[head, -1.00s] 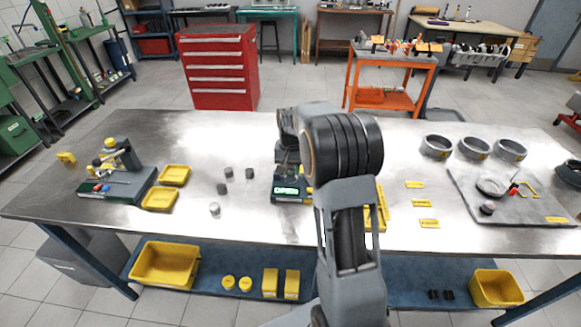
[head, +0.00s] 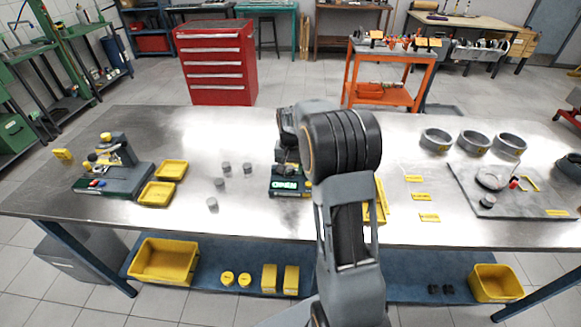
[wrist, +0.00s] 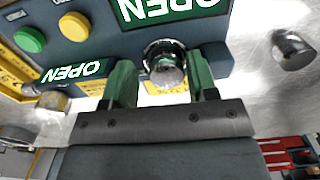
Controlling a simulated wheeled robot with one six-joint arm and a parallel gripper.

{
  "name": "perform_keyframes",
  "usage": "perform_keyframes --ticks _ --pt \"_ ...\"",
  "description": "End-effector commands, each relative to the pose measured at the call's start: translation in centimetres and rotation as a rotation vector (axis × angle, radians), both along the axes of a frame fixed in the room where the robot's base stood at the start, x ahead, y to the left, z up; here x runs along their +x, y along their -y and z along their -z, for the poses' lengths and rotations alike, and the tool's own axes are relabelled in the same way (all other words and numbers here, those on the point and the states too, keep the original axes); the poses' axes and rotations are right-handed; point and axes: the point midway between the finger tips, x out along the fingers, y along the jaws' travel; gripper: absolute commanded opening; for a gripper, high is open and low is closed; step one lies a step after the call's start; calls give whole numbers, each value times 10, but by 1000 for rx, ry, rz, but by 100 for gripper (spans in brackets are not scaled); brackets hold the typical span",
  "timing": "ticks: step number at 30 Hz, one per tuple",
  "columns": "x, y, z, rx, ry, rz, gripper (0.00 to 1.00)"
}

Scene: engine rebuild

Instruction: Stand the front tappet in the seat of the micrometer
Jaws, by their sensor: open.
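The micrometer (head: 285,190) is a dark block with a lit green OPEN display, mid-table, partly behind my arm. It fills the top of the wrist view (wrist: 105,40). My gripper (wrist: 163,80) is open over it, with green fingers apart. A shiny, round-topped metal cylinder (wrist: 163,62) that looks like a tappet sits between the fingers at the micrometer. I cannot tell whether it is seated or touches a finger. Several grey tappets stand left of the micrometer, the nearest one (head: 212,204) towards the front. One tappet (wrist: 291,49) shows at right in the wrist view. My arm hides the gripper in the head view.
Two yellow trays (head: 146,198) and another bench device (head: 115,181) are at left. Yellow labels (head: 420,196), grey rings (head: 474,145) and a grey plate (head: 468,195) are at right. The table front between the tappets and my arm is clear.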

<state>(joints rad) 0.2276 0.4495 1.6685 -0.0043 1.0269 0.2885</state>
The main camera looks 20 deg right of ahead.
Motion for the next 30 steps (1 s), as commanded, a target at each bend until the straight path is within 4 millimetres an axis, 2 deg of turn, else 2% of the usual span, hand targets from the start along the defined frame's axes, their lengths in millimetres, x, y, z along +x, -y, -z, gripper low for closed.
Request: perform_keyframes --ticks 19,23,30 --pt "4 -6 -5 6 11 -5 64" --pt "4 -5 -20 5 15 -5 64" --pt "2 -1 -69 4 16 0 64"
